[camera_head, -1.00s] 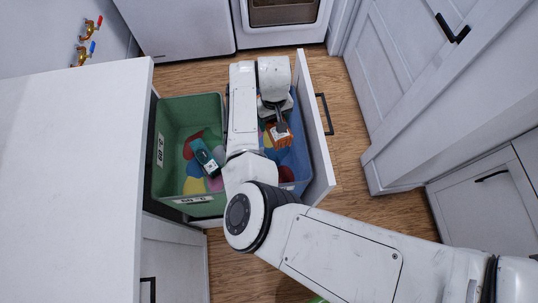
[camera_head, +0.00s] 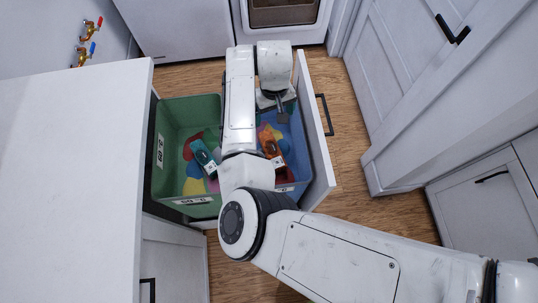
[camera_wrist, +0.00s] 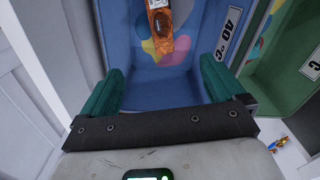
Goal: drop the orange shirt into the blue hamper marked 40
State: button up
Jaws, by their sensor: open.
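The orange shirt (camera_head: 272,152) lies inside the blue hamper (camera_head: 297,148), as a small folded bundle with a white label at one end. In the wrist view the orange shirt (camera_wrist: 159,22) rests over the colored patches in the hamper, apart from my fingers. The blue hamper's label reading 40 (camera_wrist: 229,33) shows on its wall there. My gripper (camera_wrist: 160,90) is open and empty, its two green-padded fingers spread over the blue hamper. In the head view my gripper (camera_head: 282,112) is above the hamper's far part, and my arm hides its left side.
A green hamper (camera_head: 172,120) stands left of the blue one in the same pulled-out drawer (camera_head: 316,135), with a teal item (camera_head: 204,158) inside. A white counter (camera_head: 70,180) is at left. Wood floor (camera_head: 355,150) is clear at right.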

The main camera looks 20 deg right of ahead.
notch_tip(320, 180, up, 6)
jog(key=shift+r, duration=0.15)
dwell(0.6)
